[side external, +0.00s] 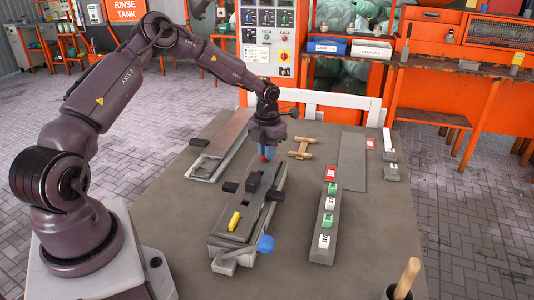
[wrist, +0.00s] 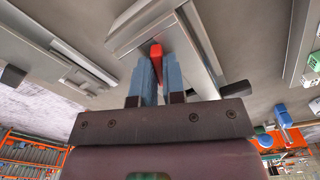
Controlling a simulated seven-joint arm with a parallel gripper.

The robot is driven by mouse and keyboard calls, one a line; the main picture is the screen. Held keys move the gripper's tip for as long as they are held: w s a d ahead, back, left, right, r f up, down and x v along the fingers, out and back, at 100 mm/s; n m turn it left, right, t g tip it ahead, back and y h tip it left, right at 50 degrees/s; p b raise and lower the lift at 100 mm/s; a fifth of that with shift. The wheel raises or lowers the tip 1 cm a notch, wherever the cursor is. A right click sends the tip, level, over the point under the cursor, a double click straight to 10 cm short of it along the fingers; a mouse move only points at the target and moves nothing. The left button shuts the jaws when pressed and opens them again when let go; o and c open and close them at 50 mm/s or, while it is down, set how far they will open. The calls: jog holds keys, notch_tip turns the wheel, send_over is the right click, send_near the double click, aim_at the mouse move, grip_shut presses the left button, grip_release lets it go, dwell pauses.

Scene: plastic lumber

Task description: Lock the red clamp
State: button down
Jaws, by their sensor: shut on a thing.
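The red clamp shows as a red handle (wrist: 156,52) at the end of a grey metal fixture in the wrist view. My gripper (wrist: 158,78) has its two blue fingers on either side of the red handle, shut on it. In the side external view my gripper (side external: 268,148) points down at the far end of the long grey fixture (side external: 232,243). Only a small bit of red (side external: 263,157) shows there beside the blue fingers. The clamp's base and linkage are mostly hidden, so I cannot tell its lock position.
The fixture also carries a yellow handle (side external: 234,221) and a blue ball knob (side external: 266,243). A strip of green, white and red switches (side external: 326,218) stands to the right. A wooden piece (side external: 301,148) lies behind it. A grey slotted rail (side external: 220,145) lies at left.

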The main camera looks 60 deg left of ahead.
jog(key=m, duration=0.4)
jog(key=shift+s+d+f, duration=0.1)
jog(key=shift+f, duration=0.05)
jog(key=shift+m, duration=0.4)
jog(key=c, duration=1.1)
grip_release()
jog(key=shift+o, duration=0.2)
jog(key=shift+r, duration=0.25)
jog(key=shift+r, duration=3.45)
